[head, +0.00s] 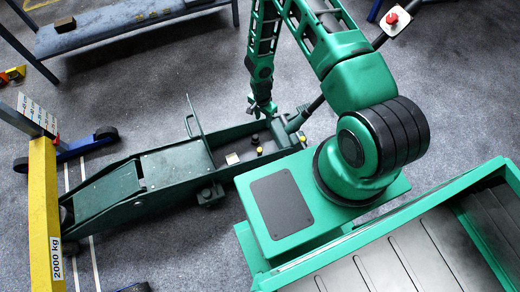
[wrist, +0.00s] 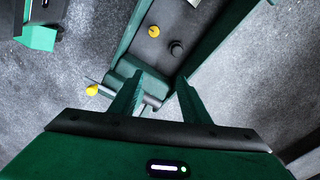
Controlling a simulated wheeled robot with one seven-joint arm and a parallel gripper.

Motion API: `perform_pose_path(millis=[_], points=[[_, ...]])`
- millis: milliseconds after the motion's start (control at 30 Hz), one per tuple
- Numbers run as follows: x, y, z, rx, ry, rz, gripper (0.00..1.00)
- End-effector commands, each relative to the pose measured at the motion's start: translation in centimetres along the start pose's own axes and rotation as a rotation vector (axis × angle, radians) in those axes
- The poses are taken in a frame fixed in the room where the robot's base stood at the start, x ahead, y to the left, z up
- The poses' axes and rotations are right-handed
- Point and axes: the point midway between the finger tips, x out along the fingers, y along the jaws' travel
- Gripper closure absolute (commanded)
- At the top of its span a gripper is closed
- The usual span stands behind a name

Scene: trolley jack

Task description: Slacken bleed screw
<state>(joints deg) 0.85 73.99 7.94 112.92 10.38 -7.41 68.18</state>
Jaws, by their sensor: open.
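The green trolley jack (head: 170,168) stands on the floor, its rear end near my base. In its rear tray sit a yellow-topped screw (head: 255,137) and a black knob (head: 259,150); the wrist view also shows the yellow-topped screw (wrist: 154,31) and the black knob (wrist: 177,48). A second yellow knob (wrist: 92,90) sticks out sideways at the jack's rear end. No label tells which is the bleed screw. My gripper (head: 262,110) is open and empty above the rear end; in the wrist view its two fingers (wrist: 160,82) point towards the rear block, between the yellow pieces.
A jack handle (head: 312,106) rises from the rear end beside my arm, with a red button (head: 391,18) on a plate above. A yellow post (head: 43,210) marked 2000 kg stands at left. A blue bench (head: 120,27) is at the back.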

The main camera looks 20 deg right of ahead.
Motion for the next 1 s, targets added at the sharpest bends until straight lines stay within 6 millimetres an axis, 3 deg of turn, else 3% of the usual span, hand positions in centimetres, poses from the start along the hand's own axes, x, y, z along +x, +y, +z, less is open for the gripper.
perform_pose_path(millis=[33,100,300,567,1000], points=[[2.1,0.7,1.4,0.019,-0.013,0.003,0.57],[4.2,1.2,2.8,0.047,-0.023,-0.003,0.57],[7.8,2.3,5.4,0.1,-0.041,-0.012,0.57],[9.7,2.5,6.0,0.113,-0.044,-0.015,0.57],[16.8,2.4,6.2,0.112,-0.044,-0.014,0.57]])
